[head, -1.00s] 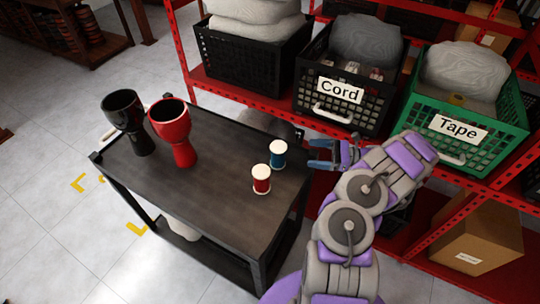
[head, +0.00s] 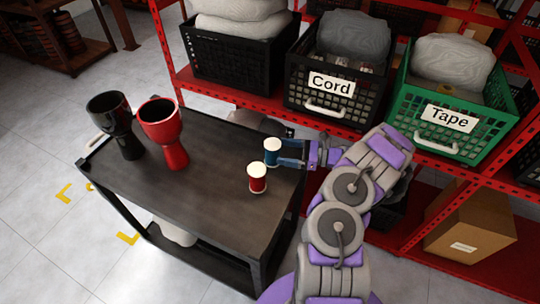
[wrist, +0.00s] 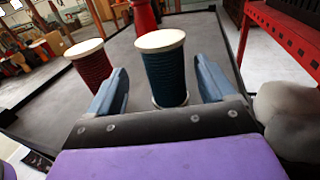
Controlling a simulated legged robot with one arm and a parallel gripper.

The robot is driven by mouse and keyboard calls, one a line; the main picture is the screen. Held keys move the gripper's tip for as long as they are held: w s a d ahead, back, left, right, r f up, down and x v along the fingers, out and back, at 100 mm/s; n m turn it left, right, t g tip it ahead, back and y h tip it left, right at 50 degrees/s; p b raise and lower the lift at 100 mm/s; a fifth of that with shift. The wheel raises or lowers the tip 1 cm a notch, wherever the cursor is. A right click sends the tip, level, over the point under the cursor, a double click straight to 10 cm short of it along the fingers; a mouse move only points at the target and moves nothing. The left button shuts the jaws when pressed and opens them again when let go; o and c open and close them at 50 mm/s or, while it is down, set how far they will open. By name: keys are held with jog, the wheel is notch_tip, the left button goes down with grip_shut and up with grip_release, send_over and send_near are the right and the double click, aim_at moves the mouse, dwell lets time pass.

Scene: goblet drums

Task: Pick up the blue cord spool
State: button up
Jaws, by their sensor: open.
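The blue cord spool (head: 272,153) stands upright near the right edge of the black cart top, with pale round ends. In the wrist view the blue spool (wrist: 166,72) stands between and just beyond my gripper's two blue fingers. My gripper (head: 288,154) is open, reaching in from the right at the spool's side; in the wrist view my gripper (wrist: 162,88) has one finger on each side of it, with gaps visible. The red spool (head: 257,178) stands close in front of the blue one, and left of my left finger in the wrist view (wrist: 90,66).
A black goblet drum (head: 117,122) and a red goblet drum (head: 165,130) stand on the cart (head: 205,195) at left. A red shelf behind holds a black Cord crate (head: 300,95) and a green Tape crate (head: 415,145). The cart's front middle is clear.

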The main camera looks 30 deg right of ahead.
aim_at(272, 149)
jog(key=shift+w+d+f, duration=0.15)
jog(key=shift+w, duration=0.25)
jog(key=shift+w+a+b, duration=0.2)
jog(key=shift+w+b, duration=0.05)
jog(key=shift+b, duration=0.2)
jog(key=x, duration=0.3)
jog(key=b+x, duration=0.1)
jog(key=shift+s+a, duration=0.1)
jog(key=shift+a, duration=0.5)
jog(key=shift+d, duration=0.7)
jog(key=c, duration=0.5)
jog(key=shift+a+r, duration=0.2)
jog(key=shift+a, duration=0.35)
jog(key=c, duration=0.6)
jog(key=shift+d, duration=0.15)
